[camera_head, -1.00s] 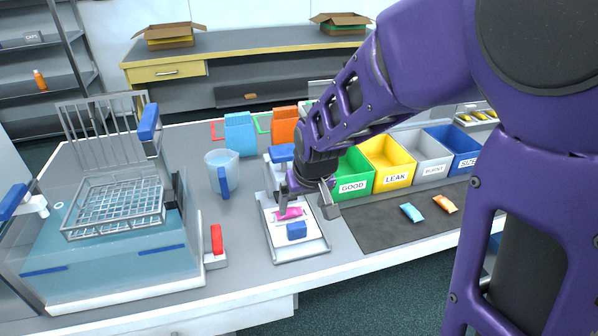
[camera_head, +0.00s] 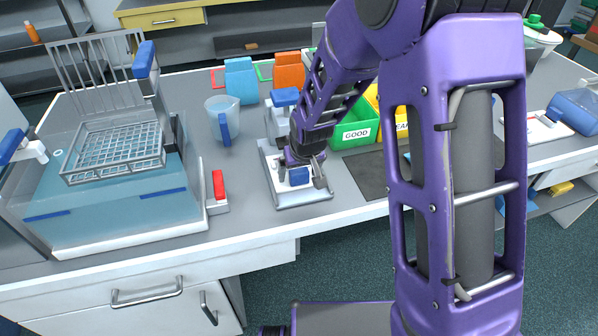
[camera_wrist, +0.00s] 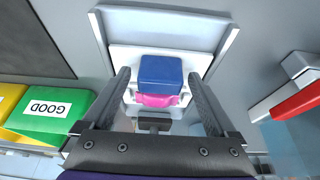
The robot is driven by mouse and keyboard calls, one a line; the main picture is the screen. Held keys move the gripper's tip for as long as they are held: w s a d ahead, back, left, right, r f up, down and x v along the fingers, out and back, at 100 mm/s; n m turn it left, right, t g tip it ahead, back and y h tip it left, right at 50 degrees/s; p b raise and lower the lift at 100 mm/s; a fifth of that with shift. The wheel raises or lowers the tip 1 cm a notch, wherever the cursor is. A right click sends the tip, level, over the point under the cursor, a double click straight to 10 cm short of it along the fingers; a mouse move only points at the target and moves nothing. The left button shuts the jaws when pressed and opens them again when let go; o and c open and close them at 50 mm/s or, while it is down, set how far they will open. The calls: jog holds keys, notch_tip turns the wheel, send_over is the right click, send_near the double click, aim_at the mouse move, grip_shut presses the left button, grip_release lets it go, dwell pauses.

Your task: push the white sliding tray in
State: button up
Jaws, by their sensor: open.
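The white sliding tray (camera_head: 278,189) lies in a pale, raised-edge frame (camera_head: 305,203) on the grey counter. In the wrist view the white tray (camera_wrist: 122,58) carries a blue block (camera_wrist: 161,72) at its front. A pink packet (camera_wrist: 155,100) lies just behind the block, partly hidden. My gripper (camera_head: 300,181) is low over the tray, with its fingers on either side of the blue block (camera_head: 299,176). In the wrist view my gripper (camera_wrist: 160,76) is open, and gaps show between both fingers and the block. I cannot tell whether the fingertips touch the tray.
A device with a blue top (camera_head: 286,97) stands behind the tray. A red-handled piece (camera_head: 218,184) and a jug (camera_head: 219,121) are to the left. The green GOOD bin (camera_head: 352,132) and dark mat (camera_head: 366,177) are to the right. Bare counter lies before the frame.

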grip_shut()
dwell(0.3)
